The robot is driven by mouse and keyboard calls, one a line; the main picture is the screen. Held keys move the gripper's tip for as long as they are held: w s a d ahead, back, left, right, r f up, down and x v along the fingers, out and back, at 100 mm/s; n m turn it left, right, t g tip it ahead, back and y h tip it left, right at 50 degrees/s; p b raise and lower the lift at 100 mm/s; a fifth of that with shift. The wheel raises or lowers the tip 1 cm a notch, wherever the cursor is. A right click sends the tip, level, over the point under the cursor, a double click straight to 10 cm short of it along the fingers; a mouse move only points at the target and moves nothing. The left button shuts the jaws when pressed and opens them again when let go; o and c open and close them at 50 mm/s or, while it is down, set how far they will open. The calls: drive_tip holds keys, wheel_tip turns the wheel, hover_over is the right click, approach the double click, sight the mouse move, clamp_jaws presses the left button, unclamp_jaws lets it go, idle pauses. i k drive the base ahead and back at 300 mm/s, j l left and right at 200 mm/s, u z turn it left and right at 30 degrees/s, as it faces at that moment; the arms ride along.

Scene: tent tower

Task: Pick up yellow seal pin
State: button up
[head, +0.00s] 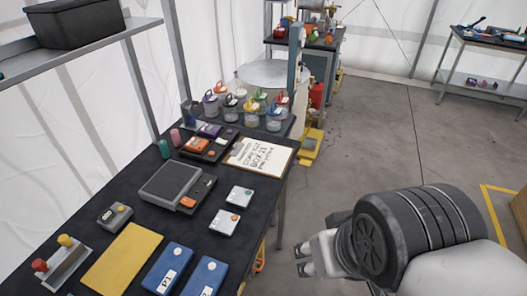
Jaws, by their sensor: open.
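A small yellow-topped piece (66,241) stands on a grey block (64,265) at the near left of the dark table (150,225). It may be the yellow seal pin, but it is too small to tell. A red-topped piece (40,265) stands beside it on the same block. My gripper (303,260) is open and empty at the lower middle. It is off the table's right side, above the floor and well apart from the yellow-topped piece.
A yellow mat (122,257) and blue panels (167,268) lie right of the block.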

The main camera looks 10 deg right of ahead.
sight(65, 242)
drive_tip(key=u, duration=1.85)
